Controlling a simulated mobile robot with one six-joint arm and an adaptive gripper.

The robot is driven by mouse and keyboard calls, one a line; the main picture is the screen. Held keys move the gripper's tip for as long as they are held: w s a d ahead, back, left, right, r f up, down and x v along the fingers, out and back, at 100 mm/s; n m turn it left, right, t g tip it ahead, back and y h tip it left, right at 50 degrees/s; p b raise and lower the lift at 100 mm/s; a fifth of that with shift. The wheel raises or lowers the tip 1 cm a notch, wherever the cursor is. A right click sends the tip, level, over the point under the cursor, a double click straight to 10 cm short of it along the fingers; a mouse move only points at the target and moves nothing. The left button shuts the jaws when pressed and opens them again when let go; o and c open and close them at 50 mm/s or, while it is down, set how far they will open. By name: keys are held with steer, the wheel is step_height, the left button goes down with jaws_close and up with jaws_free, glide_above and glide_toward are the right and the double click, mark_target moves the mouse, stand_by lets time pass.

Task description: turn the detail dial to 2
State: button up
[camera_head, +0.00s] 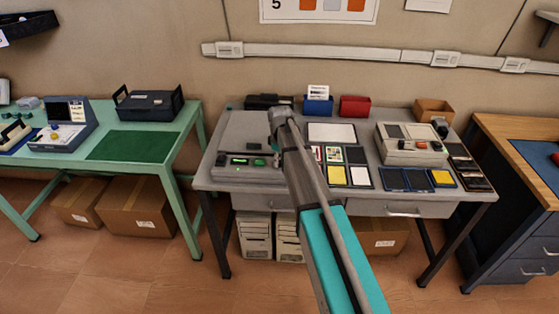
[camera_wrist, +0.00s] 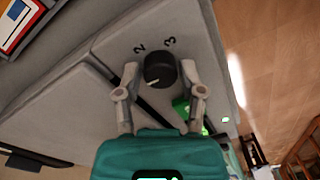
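The detail dial (camera_wrist: 160,70) is a round black knob on a grey panel (camera_wrist: 110,45) in the wrist view. A light pointer mark on it lies toward the lower left in that picture. The numerals 2 and 3 are printed above it, upper left and upper right. My gripper (camera_wrist: 160,68) is open with one finger on each side of the knob. A narrow gap seems to show on both sides; contact cannot be made out. In the head view the grey device (camera_head: 235,135) stands at the table's left, and my arm hides the dial and fingertips.
Green lights (camera_head: 257,162) glow on the device's front. Right of my arm on the grey table (camera_head: 225,188) are card panels (camera_head: 332,133), a second grey control box (camera_head: 410,155), blue and yellow tiles (camera_head: 418,180), and red (camera_head: 355,106) and blue (camera_head: 318,107) bins.

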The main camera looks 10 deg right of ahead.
jaws_close()
steer(key=shift+m, duration=0.3)
steer(key=m, duration=0.9)
steer(key=shift+m, duration=2)
